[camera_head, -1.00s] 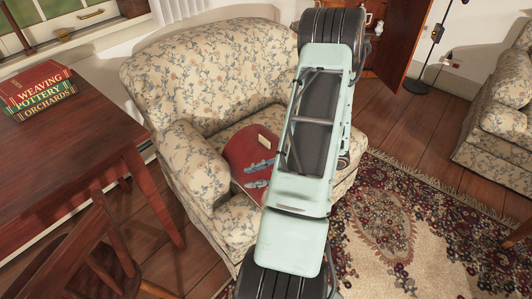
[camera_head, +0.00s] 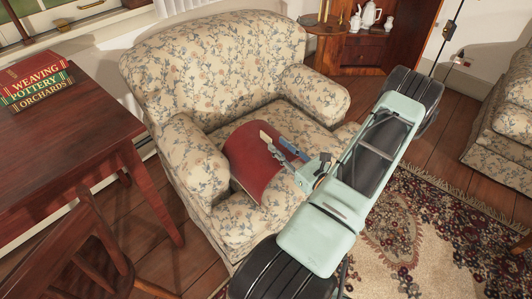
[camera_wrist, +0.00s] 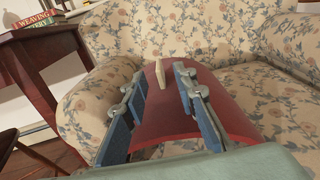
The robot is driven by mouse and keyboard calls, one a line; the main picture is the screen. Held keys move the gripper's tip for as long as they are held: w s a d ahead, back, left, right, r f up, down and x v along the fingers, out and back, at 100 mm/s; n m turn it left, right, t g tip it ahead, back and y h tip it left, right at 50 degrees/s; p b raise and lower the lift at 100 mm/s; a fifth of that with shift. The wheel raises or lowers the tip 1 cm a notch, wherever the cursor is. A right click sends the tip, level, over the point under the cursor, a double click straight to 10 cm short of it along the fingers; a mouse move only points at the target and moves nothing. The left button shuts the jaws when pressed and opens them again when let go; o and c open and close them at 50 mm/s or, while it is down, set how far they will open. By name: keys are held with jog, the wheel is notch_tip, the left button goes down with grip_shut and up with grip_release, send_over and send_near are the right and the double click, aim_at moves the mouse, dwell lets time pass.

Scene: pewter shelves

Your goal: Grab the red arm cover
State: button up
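The red arm cover (camera_head: 248,163) is a curved dark red panel on the seat of the floral armchair (camera_head: 205,60), near its left armrest. A flat cream piece (camera_head: 265,138) stands up from its top. My gripper (camera_head: 283,148) is over the cover with its fingers pointing towards the cream piece. In the wrist view my gripper (camera_wrist: 158,82) is open, its blue-padded fingers apart. The cream piece (camera_wrist: 159,73) shows in the gap between them, just beyond the tips. The fingers hide parts of the red cover (camera_wrist: 165,118). I cannot tell whether they touch it.
A wooden table (camera_head: 75,135) with stacked books (camera_head: 38,85) stands at the left, a wooden chair (camera_head: 85,250) in front of it. A patterned rug (camera_head: 420,225) lies at the right. A second floral seat (camera_head: 500,120) stands at the far right. The armchair's right seat is clear.

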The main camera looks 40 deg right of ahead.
aim_at(269, 138)
jog(key=w+b, duration=0.1)
jog(key=w, duration=0.4)
jog(key=shift+w+d+f+b, duration=0.1)
jog(key=shift+w+d+b, duration=0.05)
jog(key=shift+w+b, duration=0.2)
jog(key=shift+c, duration=0.3)
grip_shut()
